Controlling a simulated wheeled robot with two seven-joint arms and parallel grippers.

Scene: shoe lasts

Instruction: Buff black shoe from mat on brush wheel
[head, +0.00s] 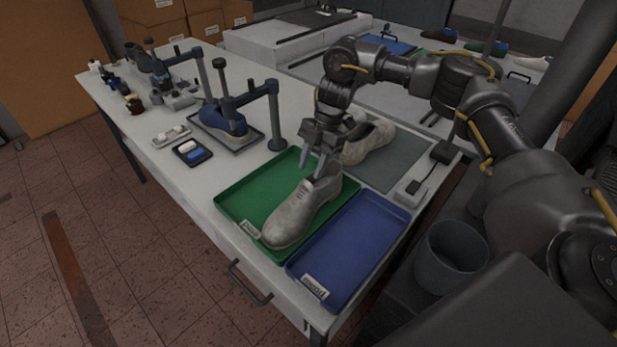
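No black shoe stands out in the head view. A pale grey-beige shoe (300,208) rests in the green tray (238,195), toe toward the front edge. Another pale shoe (368,143) lies on the grey mat (405,163), partly behind my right gripper. My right gripper (316,171) points down at the opening of the shoe in the green tray. Its two fingers show a gap between them; contact with the shoe cannot be made out. I cannot clearly identify a brush wheel. My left gripper is out of view.
An empty blue tray (350,245) lies beside the green one. A blue shoe (226,119) sits under a dark stand (274,115). Small bottles and tools fill the table's far left end. A grey bin (450,258) stands off the right side.

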